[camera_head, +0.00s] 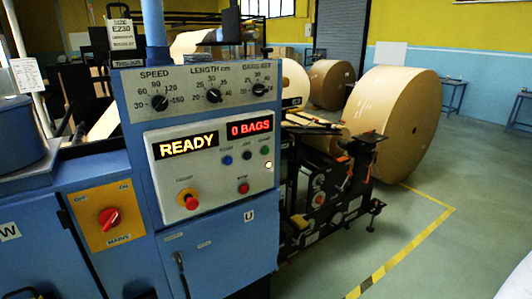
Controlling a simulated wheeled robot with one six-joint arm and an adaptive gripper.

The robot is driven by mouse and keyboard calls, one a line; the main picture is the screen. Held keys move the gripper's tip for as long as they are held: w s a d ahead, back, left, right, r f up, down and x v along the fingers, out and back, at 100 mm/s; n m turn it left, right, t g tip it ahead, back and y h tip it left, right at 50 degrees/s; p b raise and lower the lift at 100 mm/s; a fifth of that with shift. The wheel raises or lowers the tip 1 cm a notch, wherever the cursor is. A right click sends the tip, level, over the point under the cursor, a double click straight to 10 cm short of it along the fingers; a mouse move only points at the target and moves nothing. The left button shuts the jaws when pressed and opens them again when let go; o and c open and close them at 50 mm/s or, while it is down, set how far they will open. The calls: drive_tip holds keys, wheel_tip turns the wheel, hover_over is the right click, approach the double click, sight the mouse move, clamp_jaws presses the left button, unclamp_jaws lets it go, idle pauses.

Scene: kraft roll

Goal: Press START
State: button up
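A blue machine console carries a light grey control panel (236,176). Its displays read READY (186,145) and 0 BAGS (249,127). Below the displays are a blue button (227,160), a dark button (247,155) and a green button (265,150) in a row. Their small labels are too blurred to read surely, so I cannot confirm which is START. A small lamp (268,165) glows below the green button. A red button (243,188) and a red mushroom knob on yellow (189,200) sit lower. My gripper is not in view.
Three knobs for speed, length and a third setting (260,89) sit above the panel. A red mains switch (109,218) is on a yellow plate at left. A large kraft roll (385,115) and black machine frame stand right. Green floor with yellow-black tape (405,252) is open at right.

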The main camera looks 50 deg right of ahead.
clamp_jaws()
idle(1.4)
